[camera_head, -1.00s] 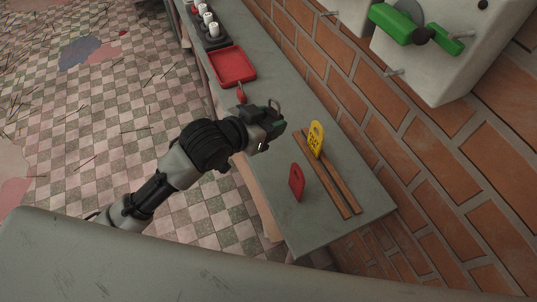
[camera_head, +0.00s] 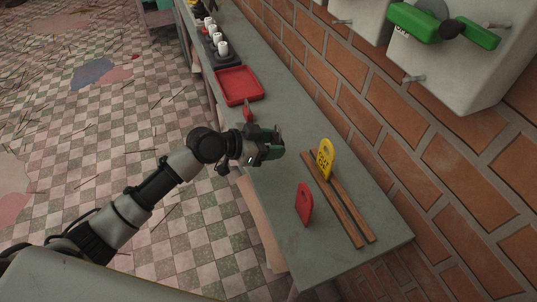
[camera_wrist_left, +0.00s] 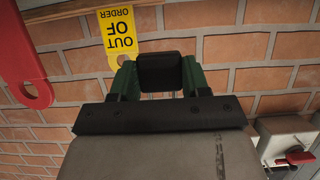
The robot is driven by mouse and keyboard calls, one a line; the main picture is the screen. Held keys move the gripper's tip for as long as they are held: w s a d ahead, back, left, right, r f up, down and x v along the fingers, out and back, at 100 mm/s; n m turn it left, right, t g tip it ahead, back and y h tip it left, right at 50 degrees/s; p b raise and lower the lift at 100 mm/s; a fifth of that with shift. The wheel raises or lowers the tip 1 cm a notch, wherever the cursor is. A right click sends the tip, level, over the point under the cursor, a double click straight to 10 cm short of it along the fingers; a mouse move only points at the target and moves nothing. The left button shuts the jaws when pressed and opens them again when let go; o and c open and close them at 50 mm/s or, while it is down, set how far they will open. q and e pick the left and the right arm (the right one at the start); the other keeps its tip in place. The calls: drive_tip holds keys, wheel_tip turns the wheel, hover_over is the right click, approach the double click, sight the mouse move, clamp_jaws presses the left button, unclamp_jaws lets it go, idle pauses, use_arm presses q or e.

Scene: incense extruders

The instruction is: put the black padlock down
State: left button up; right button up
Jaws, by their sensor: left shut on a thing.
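My left gripper (camera_head: 270,146) is shut on the black padlock (camera_wrist_left: 160,74), above the grey counter (camera_head: 283,230). In the left wrist view the padlock's dark body sits between the green fingers. In the head view the gripper hides most of the padlock; a bit of its shackle shows at the fingertips. I cannot tell whether the padlock touches the counter. My right gripper is not in view.
A yellow out-of-order tag (camera_head: 325,160) stands by two wooden strips (camera_head: 345,205). A red tag (camera_head: 304,204) stands nearer. A red tray (camera_head: 239,86) and white-topped items (camera_head: 222,48) are farther back. A brick wall (camera_head: 400,130) borders the counter.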

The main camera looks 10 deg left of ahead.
sight(268, 165)
use_arm(q)
drive_tip(key=shift+w+a+f, duration=0.4)
drive_tip(key=shift+a+f, duration=0.05)
drive_tip(key=shift+f, duration=1.9)
drive_tip(key=shift+f+b, duration=0.5)
drive_tip(key=shift+b, duration=0.2)
drive_tip(key=shift+f, duration=0.1)
drive_tip(key=o, duration=1)
